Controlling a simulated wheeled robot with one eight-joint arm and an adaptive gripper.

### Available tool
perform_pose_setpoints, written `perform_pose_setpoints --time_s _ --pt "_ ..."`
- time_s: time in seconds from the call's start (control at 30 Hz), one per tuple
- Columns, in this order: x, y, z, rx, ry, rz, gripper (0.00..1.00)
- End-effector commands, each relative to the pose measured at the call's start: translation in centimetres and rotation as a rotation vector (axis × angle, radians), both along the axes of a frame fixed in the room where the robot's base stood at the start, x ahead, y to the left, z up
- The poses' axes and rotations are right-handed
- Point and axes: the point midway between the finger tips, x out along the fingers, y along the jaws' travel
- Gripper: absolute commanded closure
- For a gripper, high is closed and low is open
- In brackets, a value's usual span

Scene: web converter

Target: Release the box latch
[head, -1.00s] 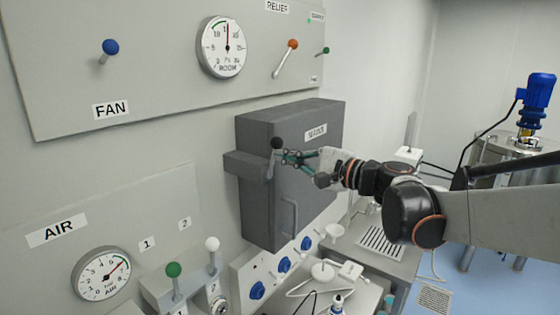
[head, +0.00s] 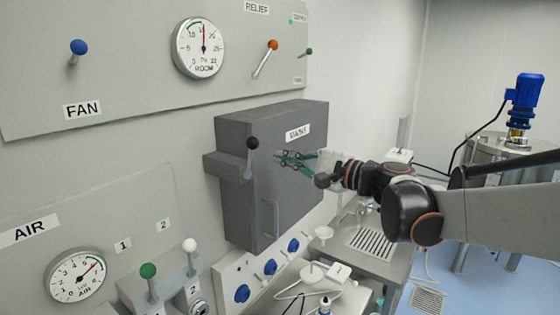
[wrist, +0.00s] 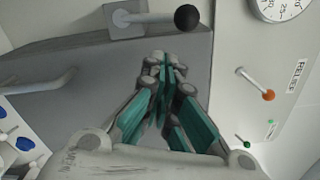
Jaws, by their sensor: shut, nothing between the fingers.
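The grey box (head: 235,205) is fixed to the wall, its door closed as far as I can see. Its latch is a lever with a black ball knob (head: 252,143) on the box's left side, with the knob end up. The lever also shows at the top of the wrist view, with its black knob (wrist: 187,17). My gripper (head: 283,158) is in front of the box's door, just right of the lever and apart from it. Its green fingers (wrist: 165,75) are closed together with nothing between them.
A grey bar handle (head: 275,218) sits low on the box. Above are a room gauge (head: 199,48) and an orange-knobbed lever (head: 266,58). Blue knobs (head: 270,267) and a bench with a slotted tray (head: 372,243) lie below.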

Motion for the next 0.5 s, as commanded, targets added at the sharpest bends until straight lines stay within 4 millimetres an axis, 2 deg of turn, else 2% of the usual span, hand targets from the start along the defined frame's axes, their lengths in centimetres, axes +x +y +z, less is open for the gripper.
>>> perform_pose_setpoints --time_s 0.03,0.3,0.5 --pt "-0.8 -1.1 -0.1 0.000 0.000 -0.003 1.00" --pt "-4.1 -5.2 -0.1 0.000 0.000 -0.004 1.00" --pt "-5.7 -7.1 0.0 0.000 0.000 -0.001 1.00"
